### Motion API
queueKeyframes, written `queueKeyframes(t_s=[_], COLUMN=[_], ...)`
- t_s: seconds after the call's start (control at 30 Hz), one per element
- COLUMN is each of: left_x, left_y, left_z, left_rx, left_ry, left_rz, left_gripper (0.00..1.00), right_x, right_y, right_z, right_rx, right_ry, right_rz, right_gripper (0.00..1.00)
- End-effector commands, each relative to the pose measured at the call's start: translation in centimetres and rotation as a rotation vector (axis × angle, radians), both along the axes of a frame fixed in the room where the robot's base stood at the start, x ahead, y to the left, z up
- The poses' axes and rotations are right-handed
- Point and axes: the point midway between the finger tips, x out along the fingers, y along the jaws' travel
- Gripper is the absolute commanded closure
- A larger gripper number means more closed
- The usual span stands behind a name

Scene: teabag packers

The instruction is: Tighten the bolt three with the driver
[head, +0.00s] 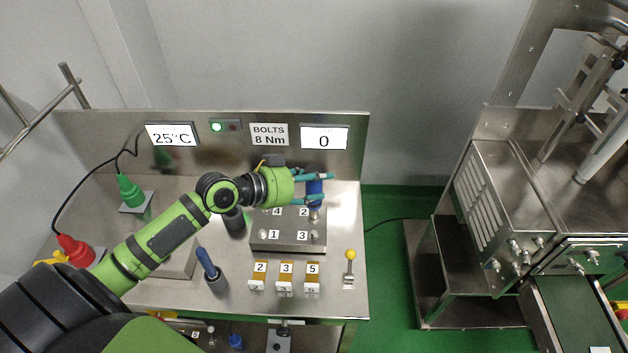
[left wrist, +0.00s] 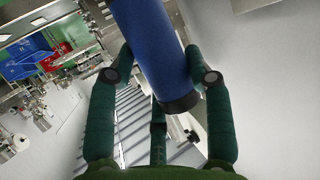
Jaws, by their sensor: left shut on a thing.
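My left gripper (head: 314,184) is shut on the blue driver (head: 315,190) and holds it roughly upright over the back right corner of the metal block (head: 288,247). The driver's silver lower end (head: 314,213) is beside the label 2; I cannot tell whether it touches the bolt there. Bolt three (head: 315,236) sits at the block's front right corner, beside its label 3, in front of the driver. In the left wrist view the driver's blue handle (left wrist: 152,50) is between the fingers of my gripper (left wrist: 158,80). My right gripper is not in view.
A second blue-handled tool (head: 207,262) stands in a holder left of the block. Numbered blocks (head: 286,270) and a yellow-knobbed lever (head: 350,266) are in front. The back panel's displays read 25°C (head: 172,134) and 0 (head: 324,138); a sign (head: 268,134) reads BOLTS 8 Nm.

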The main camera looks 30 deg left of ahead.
Motion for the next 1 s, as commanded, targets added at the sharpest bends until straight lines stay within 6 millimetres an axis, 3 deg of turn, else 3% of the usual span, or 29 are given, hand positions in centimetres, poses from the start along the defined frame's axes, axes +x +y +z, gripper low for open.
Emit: queueKeyframes(t_s=[0.5, 1.0], left_x=[0.1, 0.1], left_y=[0.1, 0.0], left_z=[-4.7, -4.9], left_rx=[0.0, 0.0], left_ry=[-0.003, -0.003], left_rz=[0.001, 0.001], left_gripper=[0.89, 0.89], right_x=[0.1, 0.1], right_y=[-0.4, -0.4], right_z=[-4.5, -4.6], right_rx=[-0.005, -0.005], right_ry=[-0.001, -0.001], right_rz=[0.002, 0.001], right_gripper=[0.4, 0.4])
